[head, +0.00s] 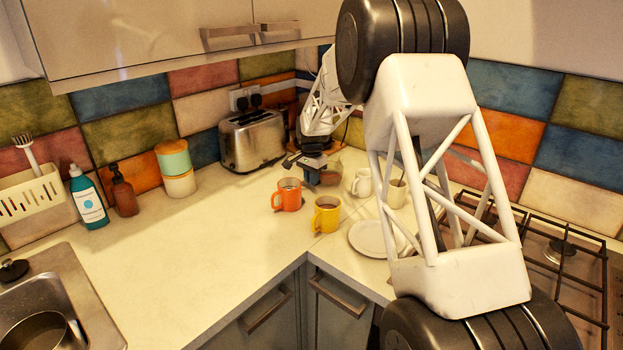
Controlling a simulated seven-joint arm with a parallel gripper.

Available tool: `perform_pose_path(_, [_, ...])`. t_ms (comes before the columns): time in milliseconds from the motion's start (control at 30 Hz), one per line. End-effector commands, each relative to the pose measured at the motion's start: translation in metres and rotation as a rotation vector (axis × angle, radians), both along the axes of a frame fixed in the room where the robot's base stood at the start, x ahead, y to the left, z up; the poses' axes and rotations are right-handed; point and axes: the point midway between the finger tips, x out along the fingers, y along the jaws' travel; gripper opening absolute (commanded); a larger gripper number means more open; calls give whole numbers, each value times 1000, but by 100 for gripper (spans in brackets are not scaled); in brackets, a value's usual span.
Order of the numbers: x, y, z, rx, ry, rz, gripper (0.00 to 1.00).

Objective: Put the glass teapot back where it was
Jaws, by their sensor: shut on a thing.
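My gripper (312,176) is at the back corner of the counter, right of the toaster and behind the mugs. It is small and dark in this view. A brownish, see-through shape, which looks like the glass teapot (331,174), is at its fingers. The gripper appears shut on it. The teapot's handle and spout cannot be made out, and I cannot tell whether its base touches the counter.
An orange mug (288,195), a yellow mug (326,215), a white mug (362,183) and a plate (372,239) stand close in front. A toaster (251,139) is to the left. My arm hides part of the right side.

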Motion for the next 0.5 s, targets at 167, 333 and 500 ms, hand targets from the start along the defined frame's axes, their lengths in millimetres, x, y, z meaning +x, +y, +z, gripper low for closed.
perform_pose_path(167, [0,0,-2,0,0,0,21])
perform_pose_path(333, [0,0,-2,0,0,0,39])
perform_pose_path(500, [0,0,-2,0,0,0,39])
